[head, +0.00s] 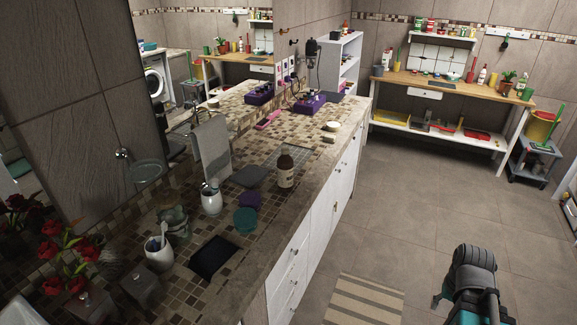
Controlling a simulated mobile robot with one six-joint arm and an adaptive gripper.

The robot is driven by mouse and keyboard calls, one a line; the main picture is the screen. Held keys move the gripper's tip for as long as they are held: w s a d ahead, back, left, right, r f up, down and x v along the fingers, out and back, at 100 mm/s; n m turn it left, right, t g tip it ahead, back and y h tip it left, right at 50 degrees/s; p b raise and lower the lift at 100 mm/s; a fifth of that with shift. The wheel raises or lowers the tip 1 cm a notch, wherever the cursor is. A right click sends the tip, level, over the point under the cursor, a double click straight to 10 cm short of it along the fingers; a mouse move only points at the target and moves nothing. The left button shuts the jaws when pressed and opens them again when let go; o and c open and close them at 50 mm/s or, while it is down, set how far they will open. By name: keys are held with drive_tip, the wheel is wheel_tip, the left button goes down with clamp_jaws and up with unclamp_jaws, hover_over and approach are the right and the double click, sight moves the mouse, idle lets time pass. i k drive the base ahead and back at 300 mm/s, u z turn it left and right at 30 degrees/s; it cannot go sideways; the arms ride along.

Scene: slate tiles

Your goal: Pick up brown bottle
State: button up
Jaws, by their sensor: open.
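The brown bottle (285,172) stands upright on the mosaic-tiled counter (222,223). Part of my arm (474,280) shows at the bottom right, over the floor and well apart from the bottle. My gripper's fingers cannot be made out in the head view.
Near the bottle are a dark grey pad (249,175), a purple round item (250,199), a teal round item (245,219) and a white jug (211,200). A striped mat (364,301) lies on the open floor. A wooden-topped workbench (450,84) stands at the back.

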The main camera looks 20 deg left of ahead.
sight(285, 163)
drive_tip(key=u, duration=0.05)
drive_tip(key=i, duration=0.4)
drive_tip(key=u, duration=2.4)
